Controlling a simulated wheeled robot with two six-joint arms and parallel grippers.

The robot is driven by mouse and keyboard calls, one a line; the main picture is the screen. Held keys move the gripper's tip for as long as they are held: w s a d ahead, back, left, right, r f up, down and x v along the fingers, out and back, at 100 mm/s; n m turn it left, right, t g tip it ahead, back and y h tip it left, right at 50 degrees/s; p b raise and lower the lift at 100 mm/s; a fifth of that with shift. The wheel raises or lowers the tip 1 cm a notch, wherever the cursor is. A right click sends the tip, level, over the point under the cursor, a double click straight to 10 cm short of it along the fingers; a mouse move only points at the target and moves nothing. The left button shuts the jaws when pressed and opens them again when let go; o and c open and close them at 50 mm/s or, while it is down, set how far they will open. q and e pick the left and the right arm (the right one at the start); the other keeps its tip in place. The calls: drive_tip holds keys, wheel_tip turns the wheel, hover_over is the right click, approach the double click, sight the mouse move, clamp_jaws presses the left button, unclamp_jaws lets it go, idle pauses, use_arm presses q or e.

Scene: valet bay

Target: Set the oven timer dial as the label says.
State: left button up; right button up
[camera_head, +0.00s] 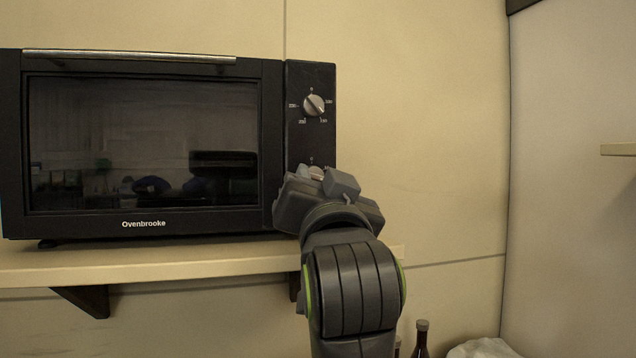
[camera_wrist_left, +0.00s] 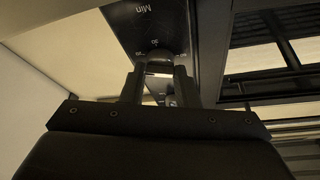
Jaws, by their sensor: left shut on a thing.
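The black oven (camera_head: 145,220) stands on a shelf, with its control panel on the right side. The timer dial (camera_head: 317,172) is the lower knob on that panel, and most of it is hidden behind my left gripper (camera_head: 319,178). In the left wrist view the timer dial (camera_wrist_left: 160,70) shows between the two fingers of the left gripper (camera_wrist_left: 159,82), which is shut on it. "Min" and small numbers are printed on the panel (camera_wrist_left: 145,18) around the dial. I cannot read the dial's setting. No separate instruction label is readable. My right gripper is not in view.
An upper dial (camera_head: 314,105) with numbers around it sits above the timer dial. The shelf (camera_head: 180,265) runs under the oven, with a dark bracket (camera_head: 88,299) below. A dark bottle (camera_head: 421,338) and a white bag (camera_head: 484,348) are low at right. The wall right of the oven is clear.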

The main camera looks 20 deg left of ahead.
use_arm(q)
drive_tip(key=shift+r+m+h+p, duration=0.2)
drive_tip(key=shift+m+h+p, duration=0.2)
drive_tip(key=shift+m+p, duration=0.4)
drive_tip(key=shift+f+m+h, duration=0.15)
drive_tip(key=shift+m+h, duration=0.25)
drive_tip(key=shift+m, duration=0.4)
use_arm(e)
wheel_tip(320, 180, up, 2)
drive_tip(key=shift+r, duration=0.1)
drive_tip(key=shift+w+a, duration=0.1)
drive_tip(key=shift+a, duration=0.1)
use_arm(q)
drive_tip(key=o, duration=1)
drive_tip(key=shift+a, duration=0.1)
drive_tip(key=shift+c, duration=0.2)
